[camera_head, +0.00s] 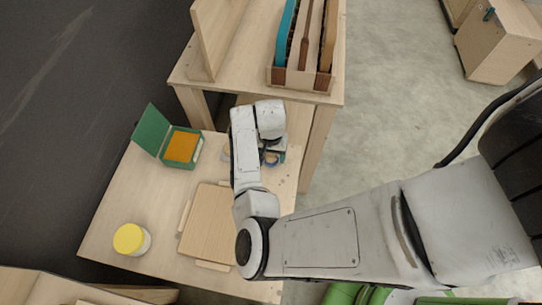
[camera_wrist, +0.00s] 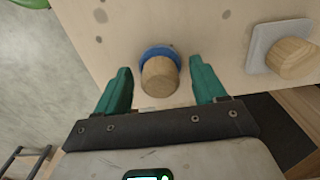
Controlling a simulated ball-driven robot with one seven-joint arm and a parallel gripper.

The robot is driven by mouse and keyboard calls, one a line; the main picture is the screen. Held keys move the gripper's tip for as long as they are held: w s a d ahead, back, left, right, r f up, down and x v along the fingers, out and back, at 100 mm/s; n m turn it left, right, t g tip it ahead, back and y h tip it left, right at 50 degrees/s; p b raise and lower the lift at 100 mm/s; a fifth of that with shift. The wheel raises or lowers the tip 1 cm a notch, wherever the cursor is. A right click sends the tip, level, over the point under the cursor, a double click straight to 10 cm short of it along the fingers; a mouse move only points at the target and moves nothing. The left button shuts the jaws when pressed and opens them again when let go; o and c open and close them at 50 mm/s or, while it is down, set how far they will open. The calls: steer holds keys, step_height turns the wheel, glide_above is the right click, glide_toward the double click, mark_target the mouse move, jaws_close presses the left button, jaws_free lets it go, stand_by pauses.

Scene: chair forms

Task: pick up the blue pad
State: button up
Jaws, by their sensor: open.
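The blue pad (camera_wrist: 150,52) is a blue round piece with an upright wooden knob (camera_wrist: 160,76) on it, on the pale wooden table. In the wrist view it lies at the upper middle, just ahead of my gripper (camera_wrist: 160,68). My gripper is open, with one green finger on each side of the knob, apart from it. Nothing is held. In the head view my gripper (camera_head: 272,150) is over the table's right part, and my arm hides much of the pad.
A grey pad (camera_wrist: 258,48) with a wooden knob lies to the right in the wrist view. The table also bears a green box (camera_head: 152,130), a wooden board (camera_head: 207,225) and a yellow-lidded jar (camera_head: 130,239). A raised wooden shelf (camera_head: 240,85) stands behind.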

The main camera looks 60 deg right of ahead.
steer(key=shift+c, duration=0.2)
steer(key=c, duration=1.1)
steer(key=shift+r, duration=0.15)
steer(key=shift+r, duration=0.2)
step_height(320, 180, up, 2)
steer(key=shift+r, duration=0.1)
steer(key=s+a+r+b, duration=0.3)
steer(key=s+a+r, duration=0.2)
steer(key=s+r, duration=0.5)
steer(key=s, duration=0.2)
steer(key=shift+s+a+b, duration=0.3)
steer(key=shift+s+a, duration=0.1)
steer(key=shift+r, duration=0.1)
